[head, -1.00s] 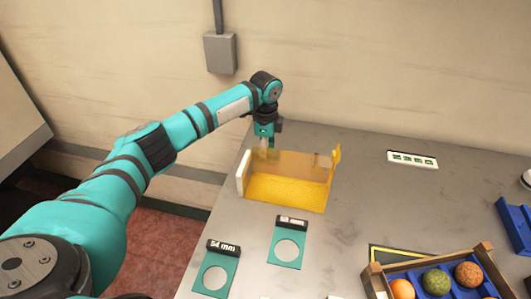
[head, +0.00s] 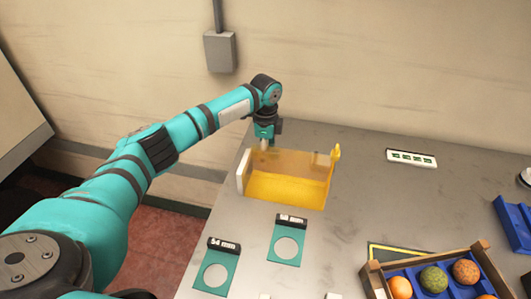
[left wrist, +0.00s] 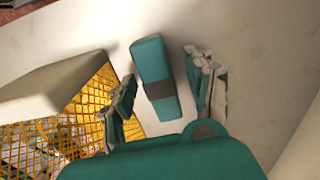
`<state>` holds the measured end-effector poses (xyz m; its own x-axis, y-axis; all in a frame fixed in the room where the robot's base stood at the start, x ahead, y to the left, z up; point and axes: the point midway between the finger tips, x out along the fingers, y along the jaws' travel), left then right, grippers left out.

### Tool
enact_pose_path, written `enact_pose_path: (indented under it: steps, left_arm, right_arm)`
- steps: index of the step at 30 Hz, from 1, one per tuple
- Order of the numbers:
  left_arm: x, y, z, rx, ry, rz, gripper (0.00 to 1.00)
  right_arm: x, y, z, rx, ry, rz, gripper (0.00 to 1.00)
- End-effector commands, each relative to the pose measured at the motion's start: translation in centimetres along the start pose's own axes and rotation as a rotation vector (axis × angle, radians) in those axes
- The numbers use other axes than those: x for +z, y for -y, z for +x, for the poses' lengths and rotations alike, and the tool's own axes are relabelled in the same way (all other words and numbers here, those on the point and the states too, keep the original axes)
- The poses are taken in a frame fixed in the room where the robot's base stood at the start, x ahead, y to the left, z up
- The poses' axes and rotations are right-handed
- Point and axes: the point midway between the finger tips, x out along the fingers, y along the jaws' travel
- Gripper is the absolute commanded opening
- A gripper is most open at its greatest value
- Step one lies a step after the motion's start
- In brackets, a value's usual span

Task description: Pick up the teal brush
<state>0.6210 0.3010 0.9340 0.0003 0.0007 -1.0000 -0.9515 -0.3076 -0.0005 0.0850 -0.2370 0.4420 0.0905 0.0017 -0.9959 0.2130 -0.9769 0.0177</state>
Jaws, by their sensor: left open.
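The teal brush (left wrist: 153,70), a block with a dark grey band around its middle, shows in the left wrist view. It lies between the two fingers of my left gripper (left wrist: 163,78), which is open. In the head view my left gripper (head: 264,145) points down behind the yellow bin (head: 287,190), at the table's far left corner. The brush is hidden there. My right gripper is not in view.
The bin's pale side panel and yellow mesh (left wrist: 75,130) are close beside my left finger. Two teal ring gauges (head: 287,242) lie in front of the bin. A wooden crate of fruit (head: 482,247) stands at the lower right. The middle of the table is clear.

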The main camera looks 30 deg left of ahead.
Motion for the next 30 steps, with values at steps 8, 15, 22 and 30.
enact_pose_path:
  steps: [8,15,22,30]
  left_arm:
    - [0.0,0.0,0.0,0.000,0.000,0.000,0.43]
    - [0.0,0.0,0.0,0.000,0.000,0.000,0.12]
    - [0.0,0.0,0.0,0.000,0.000,0.000,0.00]
    - [0.1,0.1,-0.2,-0.002,0.000,0.000,0.00]
  right_arm:
    - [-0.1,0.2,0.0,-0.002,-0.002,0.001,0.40]
    - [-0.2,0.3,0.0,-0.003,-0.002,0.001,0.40]
    - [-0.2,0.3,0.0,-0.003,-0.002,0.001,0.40]
    - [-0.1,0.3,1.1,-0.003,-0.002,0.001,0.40]
